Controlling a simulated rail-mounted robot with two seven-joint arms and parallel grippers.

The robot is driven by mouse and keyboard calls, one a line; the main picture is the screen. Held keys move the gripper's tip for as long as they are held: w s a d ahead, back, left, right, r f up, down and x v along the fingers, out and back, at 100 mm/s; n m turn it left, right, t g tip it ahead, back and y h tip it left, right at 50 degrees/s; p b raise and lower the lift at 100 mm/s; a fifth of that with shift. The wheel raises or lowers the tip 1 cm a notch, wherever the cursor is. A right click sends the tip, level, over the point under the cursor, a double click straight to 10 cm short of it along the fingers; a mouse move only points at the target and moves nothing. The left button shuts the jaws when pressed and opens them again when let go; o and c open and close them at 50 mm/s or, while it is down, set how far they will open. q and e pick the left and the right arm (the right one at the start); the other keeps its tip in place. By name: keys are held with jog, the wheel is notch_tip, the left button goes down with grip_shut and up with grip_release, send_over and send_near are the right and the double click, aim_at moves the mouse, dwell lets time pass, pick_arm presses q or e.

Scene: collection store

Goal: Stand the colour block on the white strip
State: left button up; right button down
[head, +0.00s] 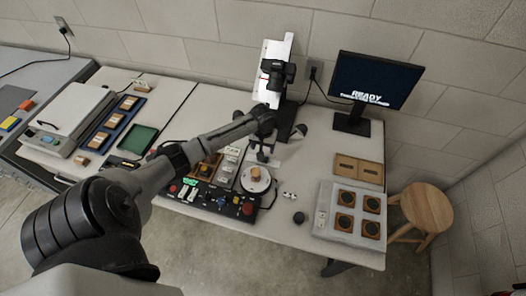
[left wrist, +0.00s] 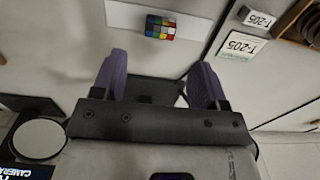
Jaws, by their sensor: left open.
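The colour block (left wrist: 160,27), with a grid of red, green, blue, yellow and white squares, shows at the top of the left wrist view. It is on the white strip (left wrist: 125,17), near the strip's middle. My left gripper (left wrist: 158,78) is open, its two purple fingers wide apart with nothing between them. The block lies beyond the fingertips in that view, apart from both fingers. In the head view my left gripper (head: 264,154) is over the rear middle of the table, and I cannot make out the block there. My right gripper is not in view.
A round white plate (head: 256,180) bears a brown piece. A control panel (head: 215,200) stands in front. A stand (head: 287,115) and a monitor (head: 373,82) are behind. A grey tray (head: 325,225) with several dark round pieces is at the right, near a stool (head: 425,205).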

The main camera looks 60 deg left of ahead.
pick_arm(q)
jog(key=shift+r+p, duration=0.35)
jog(key=shift+r, duration=2.1)
